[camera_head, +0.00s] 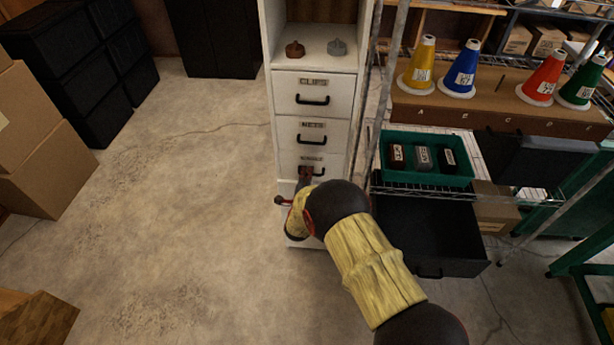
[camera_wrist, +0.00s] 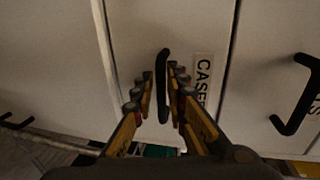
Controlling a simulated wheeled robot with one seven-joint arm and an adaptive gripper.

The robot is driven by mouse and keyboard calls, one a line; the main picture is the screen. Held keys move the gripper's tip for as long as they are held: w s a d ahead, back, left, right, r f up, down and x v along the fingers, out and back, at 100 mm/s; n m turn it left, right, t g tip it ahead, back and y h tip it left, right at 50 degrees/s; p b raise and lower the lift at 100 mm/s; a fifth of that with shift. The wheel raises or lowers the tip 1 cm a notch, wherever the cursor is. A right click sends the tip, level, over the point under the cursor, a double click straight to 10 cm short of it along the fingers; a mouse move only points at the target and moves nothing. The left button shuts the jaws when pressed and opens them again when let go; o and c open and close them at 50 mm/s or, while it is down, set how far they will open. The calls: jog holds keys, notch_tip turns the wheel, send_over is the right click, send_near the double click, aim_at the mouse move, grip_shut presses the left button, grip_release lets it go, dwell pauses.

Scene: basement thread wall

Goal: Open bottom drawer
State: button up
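The white cabinet (camera_head: 283,135) stands upright with a column of drawers. Its CLIPS drawer (camera_head: 285,98) and NETS drawer (camera_head: 286,133) look shut; the lower part is largely hidden by my arm. My gripper (camera_head: 295,187) is at the front of the lower drawers. In the wrist view my gripper (camera_wrist: 158,97) is open, with its fingers on either side of a black bar handle (camera_wrist: 163,70). A neighbouring handle (camera_wrist: 290,125) is at the right. I cannot tell whether the CASE drawer is lowest.
A wire rack with a green bin (camera_head: 392,175) stands right of the cabinet, close to my arm. A black open container (camera_head: 440,225) is below it. Coloured cones (camera_head: 461,72) stand on the rack. Cardboard boxes (camera_head: 45,175) are at the left. The floor left of the cabinet is clear.

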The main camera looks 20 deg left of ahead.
jog(key=shift+w, duration=0.1)
jog(key=shift+c, duration=1)
grip_shut()
jog(key=f+v, duration=0.2)
jog(key=v, duration=0.8)
jog(key=f+p+v, duration=0.1)
jog(key=f+v, duration=0.1)
jog(key=v, duration=0.8)
jog(key=shift+v, duration=0.8)
jog(key=shift+f, duration=0.3)
jog(key=shift+o, duration=1)
grip_release()
jog(key=shift+r, duration=0.1)
